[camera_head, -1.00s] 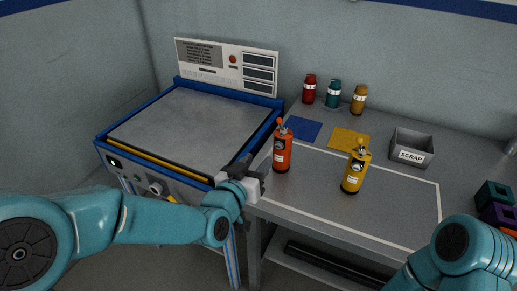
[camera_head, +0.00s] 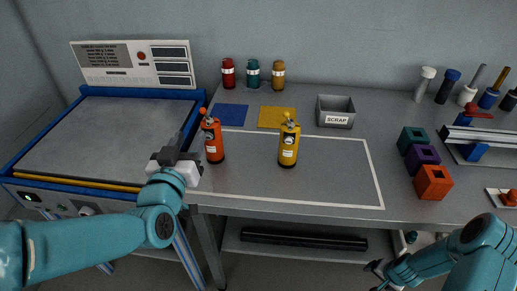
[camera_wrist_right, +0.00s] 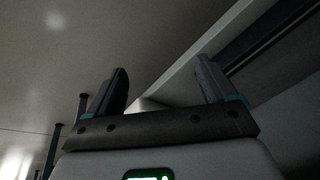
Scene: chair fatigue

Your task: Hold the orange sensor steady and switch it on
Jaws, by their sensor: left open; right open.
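The orange sensor (camera_head: 213,142), a small upright bottle shape with a dark label and an orange knob on top, stands on the grey bench in the head view. My left gripper (camera_head: 187,148) is open just left of it, with a small gap between them as far as I can see. A similar yellow sensor (camera_head: 288,145) stands upright to its right. My right gripper (camera_head: 374,267) is low in front of the bench, below its top, far from the orange sensor. In the right wrist view its two fingers (camera_wrist_right: 161,82) are apart with nothing between them.
A blue-framed machine (camera_head: 105,130) stands at the left. Behind the sensors lie a blue mat (camera_head: 229,115) and a yellow mat (camera_head: 276,117), with several bottles at the back. A scrap bin (camera_head: 336,112) and coloured blocks (camera_head: 421,157) are to the right. The white-outlined area right of the yellow sensor is clear.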

